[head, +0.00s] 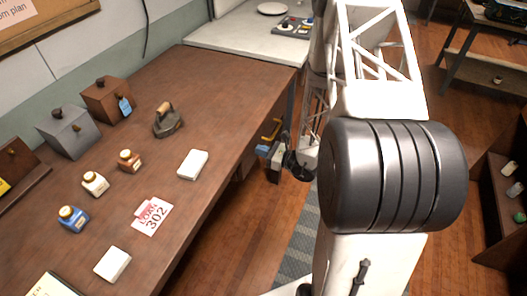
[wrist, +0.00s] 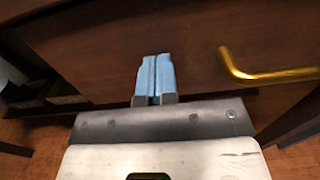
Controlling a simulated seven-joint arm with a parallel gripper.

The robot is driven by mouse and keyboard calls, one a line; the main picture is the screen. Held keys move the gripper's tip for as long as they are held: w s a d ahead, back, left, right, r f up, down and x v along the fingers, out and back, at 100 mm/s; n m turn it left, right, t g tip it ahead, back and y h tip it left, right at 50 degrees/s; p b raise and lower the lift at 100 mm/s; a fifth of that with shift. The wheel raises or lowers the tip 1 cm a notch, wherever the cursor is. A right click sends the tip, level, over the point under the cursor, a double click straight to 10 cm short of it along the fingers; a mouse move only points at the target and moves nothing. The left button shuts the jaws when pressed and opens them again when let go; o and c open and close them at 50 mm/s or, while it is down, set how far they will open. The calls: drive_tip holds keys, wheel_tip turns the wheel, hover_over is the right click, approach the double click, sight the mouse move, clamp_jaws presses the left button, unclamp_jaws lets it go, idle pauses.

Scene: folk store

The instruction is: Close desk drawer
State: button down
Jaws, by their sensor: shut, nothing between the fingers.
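The brown wooden desk (head: 225,95) fills the left and middle of the head view. A brass drawer handle (head: 271,129) shows just past its right edge; how far the drawer stands out is hard to tell there. In the wrist view, the dark wooden drawer front (wrist: 195,45) spans the top, with the brass handle (wrist: 262,76) at the right. My gripper (wrist: 155,62) is shut and empty, its blue fingers side by side, pointing at the wood left of the handle. I cannot tell whether the tips touch it. In the head view, my gripper (head: 262,150) is low beside the desk edge, near the handle.
On the desk are an old iron (head: 168,122), two boxes (head: 68,132) (head: 107,100), several small bottles (head: 95,183), white blocks (head: 193,165) and a card marked 302 (head: 152,216). A white counter (head: 235,40) adjoins behind. Wooden floor (head: 460,105) is open on the right.

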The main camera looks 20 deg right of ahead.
drive_tip(key=shift+w+a, duration=0.25)
drive_tip(key=shift+w, duration=0.1)
drive_tip(key=shift+s+d, duration=0.1)
drive_tip(key=shift+d, duration=0.05)
drive_tip(key=v, duration=1.4)
drive_tip(key=shift+s, duration=0.25)
drive_tip(key=shift+d, duration=0.1)
drive_tip(key=shift+r, duration=0.15)
idle(0.4)
